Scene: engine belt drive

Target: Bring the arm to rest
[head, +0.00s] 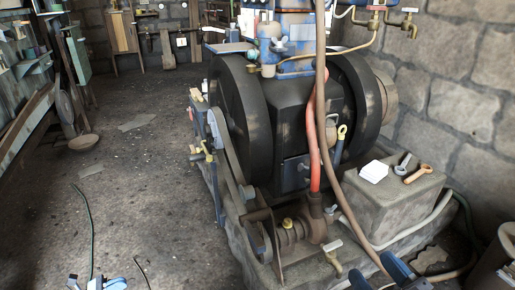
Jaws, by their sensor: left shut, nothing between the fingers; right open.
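The engine (280,130) has two big black flywheels and stands on a stone base in the middle of the head view. A grey belt (227,150) runs along its near left side down to a small pulley (247,192). My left gripper (95,283) shows only in part at the bottom left edge, shut and empty, over the floor and well apart from the engine. My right gripper (377,273) is at the bottom edge right of centre, open and empty, with its dark blue fingers apart near the front of the base. Both arms are mostly out of view.
A brown hose (327,160) hangs down in front of the engine. A barrel (494,268) stands at the bottom right. The floor at left is mostly clear.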

